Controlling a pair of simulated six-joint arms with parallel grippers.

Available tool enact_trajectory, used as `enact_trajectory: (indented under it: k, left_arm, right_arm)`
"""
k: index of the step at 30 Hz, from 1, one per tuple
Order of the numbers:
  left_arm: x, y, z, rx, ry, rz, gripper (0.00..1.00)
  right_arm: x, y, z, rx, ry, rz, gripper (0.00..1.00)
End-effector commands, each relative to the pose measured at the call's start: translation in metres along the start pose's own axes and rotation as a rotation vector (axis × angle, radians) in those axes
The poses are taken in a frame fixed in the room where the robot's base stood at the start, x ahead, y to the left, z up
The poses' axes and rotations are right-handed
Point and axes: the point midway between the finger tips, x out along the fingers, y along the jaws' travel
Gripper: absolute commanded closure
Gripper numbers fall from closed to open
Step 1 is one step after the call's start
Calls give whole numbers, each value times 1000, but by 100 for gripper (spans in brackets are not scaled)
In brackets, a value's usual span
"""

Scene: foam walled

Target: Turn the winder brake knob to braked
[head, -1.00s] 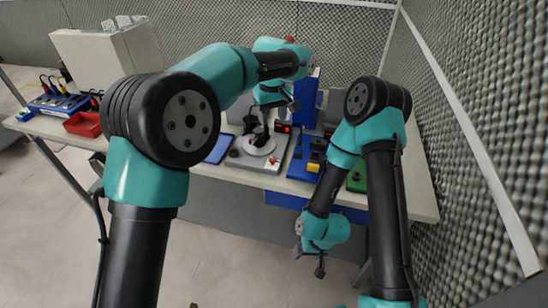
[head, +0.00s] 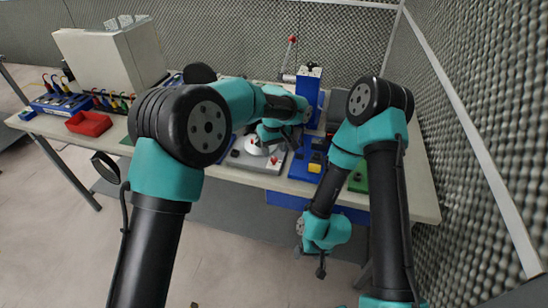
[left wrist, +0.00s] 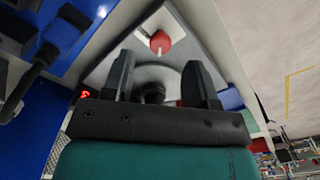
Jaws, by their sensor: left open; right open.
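The winder is a grey box (head: 262,167) on the bench with a pale round top (head: 257,149). A red knob (left wrist: 160,42) shows on its plate in the left wrist view, beyond my fingertips. A dark round part (left wrist: 152,92) lies between the fingers, partly hidden; I cannot tell how it is turned. My left gripper is over the winder, and its open, empty fingers (left wrist: 156,70) show in the left wrist view. My right gripper (head: 321,270) hangs open and empty in front of the bench, low and away from the winder.
A blue unit with a yellow block (head: 315,167) stands right of the winder. A tall blue box (head: 309,95) stands behind. A red tray (head: 89,123) and a large beige cabinet (head: 110,58) are at left. A foam wall (head: 480,120) closes the right side.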

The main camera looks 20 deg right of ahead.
Motion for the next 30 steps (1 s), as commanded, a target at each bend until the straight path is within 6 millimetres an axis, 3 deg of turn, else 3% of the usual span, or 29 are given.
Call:
enact_trajectory:
  k: [3,9,20,30]
  left_arm:
    - [20,-1,0,-1,-2,-2,47]
    - [39,0,0,-1,0,0,47]
    - [43,0,0,-1,1,0,48]
    - [43,0,0,-1,0,0,81]
  right_arm:
    - [0,0,0,0,0,0,33]
    - [0,0,0,0,0,0,33]
    - [0,0,0,0,0,0,33]
    - [0,0,0,0,0,0,33]
